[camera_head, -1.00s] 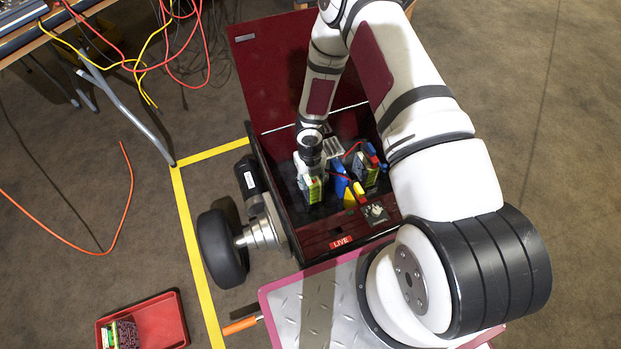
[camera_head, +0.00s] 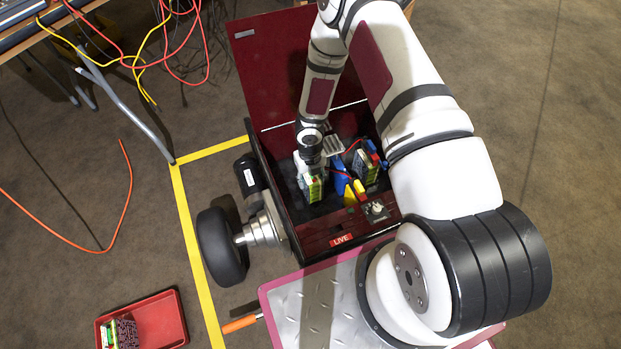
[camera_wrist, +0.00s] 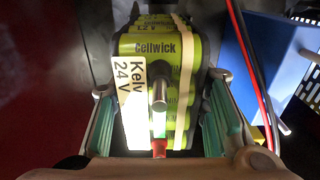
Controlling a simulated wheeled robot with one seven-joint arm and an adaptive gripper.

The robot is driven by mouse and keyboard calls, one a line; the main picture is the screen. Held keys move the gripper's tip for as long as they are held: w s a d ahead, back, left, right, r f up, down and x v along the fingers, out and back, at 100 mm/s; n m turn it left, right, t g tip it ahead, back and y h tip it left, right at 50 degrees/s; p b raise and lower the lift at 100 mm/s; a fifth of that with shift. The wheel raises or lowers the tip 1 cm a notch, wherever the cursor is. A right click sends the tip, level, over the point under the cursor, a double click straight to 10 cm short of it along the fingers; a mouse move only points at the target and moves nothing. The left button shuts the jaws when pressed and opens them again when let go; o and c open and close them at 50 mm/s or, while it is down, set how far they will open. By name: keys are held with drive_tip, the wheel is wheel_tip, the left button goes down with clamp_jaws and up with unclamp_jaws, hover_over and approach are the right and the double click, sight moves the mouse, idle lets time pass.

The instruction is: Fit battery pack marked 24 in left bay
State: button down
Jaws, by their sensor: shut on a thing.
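A green battery pack (camera_wrist: 179,75) with a white label reading "Kelv 24 V" is between the fingers of my gripper (camera_wrist: 165,130) in the wrist view. The fingers are shut on its two sides. In the head view my gripper (camera_head: 311,160) points down into the left part of the open dark red box (camera_head: 290,225), and the pack (camera_head: 314,187) shows just below it. The pack stands about upright at the left bay. I cannot tell whether it rests on the bay floor, since the gripper hides part of it.
A second pack (camera_head: 366,168) with red and black wires stands in the right bay. A blue block (camera_head: 339,178) and a yellow connector (camera_head: 355,192) lie between the bays. The box's raised lid (camera_head: 285,70) stands behind. A red tray (camera_head: 160,320) holding another pack (camera_head: 122,333) is at bottom left.

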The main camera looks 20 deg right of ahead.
drive_tip(key=shift+f+b, duration=0.85)
drive_tip(key=shift+f, duration=0.5)
idle(0.5)
drive_tip(key=c, duration=0.8)
unclamp_jaws()
drive_tip(key=shift+c, duration=0.2)
drive_tip(key=r, duration=1.2)
drive_tip(key=shift+w, duration=0.25)
